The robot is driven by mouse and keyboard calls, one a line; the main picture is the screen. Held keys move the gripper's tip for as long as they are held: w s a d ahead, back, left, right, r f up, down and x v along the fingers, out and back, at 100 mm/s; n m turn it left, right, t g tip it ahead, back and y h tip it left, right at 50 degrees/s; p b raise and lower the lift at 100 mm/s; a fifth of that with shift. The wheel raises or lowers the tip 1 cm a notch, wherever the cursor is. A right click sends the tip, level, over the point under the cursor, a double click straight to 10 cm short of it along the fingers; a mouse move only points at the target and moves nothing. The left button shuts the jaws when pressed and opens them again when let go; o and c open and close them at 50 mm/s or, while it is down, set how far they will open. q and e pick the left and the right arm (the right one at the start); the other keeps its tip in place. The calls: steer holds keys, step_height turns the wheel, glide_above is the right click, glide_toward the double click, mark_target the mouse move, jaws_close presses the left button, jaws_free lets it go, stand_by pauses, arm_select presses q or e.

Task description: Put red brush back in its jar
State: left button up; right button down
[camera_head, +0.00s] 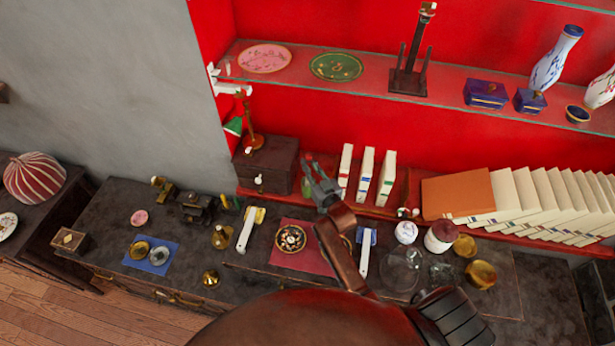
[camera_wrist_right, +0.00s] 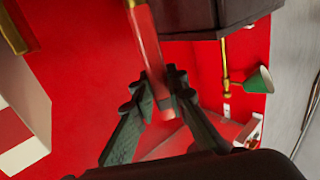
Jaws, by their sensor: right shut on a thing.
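My right gripper (camera_head: 313,170) is in front of the red lower shelf, just right of the dark box. In the right wrist view its dark fingers (camera_wrist_right: 157,97) are shut on the red brush (camera_wrist_right: 146,42), a smooth red rod with a paler end between the fingers. The rod's other end runs out of that picture at the top, past the dark box's edge. In the head view the brush is hardly visible against the red wall. I cannot tell which container is its jar. My left gripper is not in view.
The dark box (camera_head: 268,163) is close to the left of my right gripper; white books (camera_head: 346,168) stand close to the right. A green cone (camera_wrist_right: 258,80) shows in the wrist view. The desk below carries a red mat (camera_head: 293,262), white-handled tools and several small containers.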

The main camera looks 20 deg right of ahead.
steer(key=shift+f, duration=0.5)
step_height(320, 180, down, 4)
steer(key=shift+f, duration=0.4)
steer(key=c, duration=1.9)
jaws_free()
steer(key=shift+c, duration=0.2)
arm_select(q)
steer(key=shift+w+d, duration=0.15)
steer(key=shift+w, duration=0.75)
arm_select(e)
steer(key=shift+o, duration=0.2)
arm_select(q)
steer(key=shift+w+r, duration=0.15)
arm_select(e)
steer(key=shift+r, duration=0.2)
